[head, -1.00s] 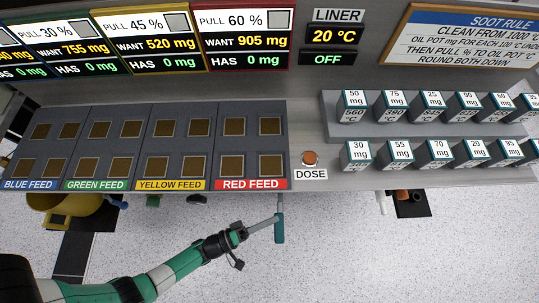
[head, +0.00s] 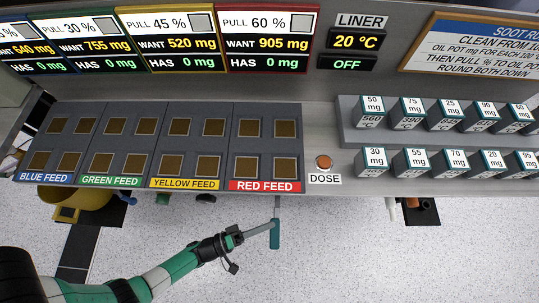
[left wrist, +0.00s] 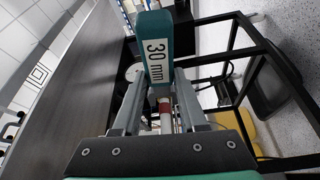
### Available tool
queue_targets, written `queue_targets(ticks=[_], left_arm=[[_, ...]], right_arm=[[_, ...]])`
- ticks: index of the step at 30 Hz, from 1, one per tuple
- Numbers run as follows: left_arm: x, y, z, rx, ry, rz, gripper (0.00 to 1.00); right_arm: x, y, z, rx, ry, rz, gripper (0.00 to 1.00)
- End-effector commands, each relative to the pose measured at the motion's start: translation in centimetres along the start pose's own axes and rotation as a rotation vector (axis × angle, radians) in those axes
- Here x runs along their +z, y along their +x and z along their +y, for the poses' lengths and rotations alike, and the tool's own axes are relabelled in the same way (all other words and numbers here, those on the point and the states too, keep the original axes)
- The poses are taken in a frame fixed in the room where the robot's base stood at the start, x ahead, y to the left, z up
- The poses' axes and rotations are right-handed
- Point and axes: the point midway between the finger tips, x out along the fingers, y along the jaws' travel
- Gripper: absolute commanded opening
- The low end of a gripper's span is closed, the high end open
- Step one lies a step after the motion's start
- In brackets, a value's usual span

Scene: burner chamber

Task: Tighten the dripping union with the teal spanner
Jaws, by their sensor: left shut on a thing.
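The teal spanner (head: 275,237) is in my left gripper (head: 270,228), below the front edge of the bench in the head view. Its teal handle hangs down in the picture, and its grey shank rises to the bench edge, where the far end is hidden. In the left wrist view the teal handle (left wrist: 154,30) carries a "30 mm" label and sits between the fingers of my left gripper (left wrist: 160,88). A pale rod with a red band shows between the fingers; I cannot tell what it is. I cannot make out the dripping union. My right gripper is not in view.
The bench holds feed panels (head: 174,190), a DOSE button (head: 323,162) and several labelled blocks (head: 411,162). A yellow container (head: 85,213) is under its left end. A black frame (left wrist: 243,60) stands at right in the left wrist view.

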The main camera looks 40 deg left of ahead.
Motion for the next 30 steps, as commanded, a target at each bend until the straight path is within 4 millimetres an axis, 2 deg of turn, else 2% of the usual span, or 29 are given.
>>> queue_targets(ticks=[15, 30], left_arm=[[-0.1, -0.6, 0.2, 0.001, -0.004, -0.009, 0.00], [-0.8, -0.3, 4.1, -0.092, -0.220, -0.009, 0.00]], right_arm=[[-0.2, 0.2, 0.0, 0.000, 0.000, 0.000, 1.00], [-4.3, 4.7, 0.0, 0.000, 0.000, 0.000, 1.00]])
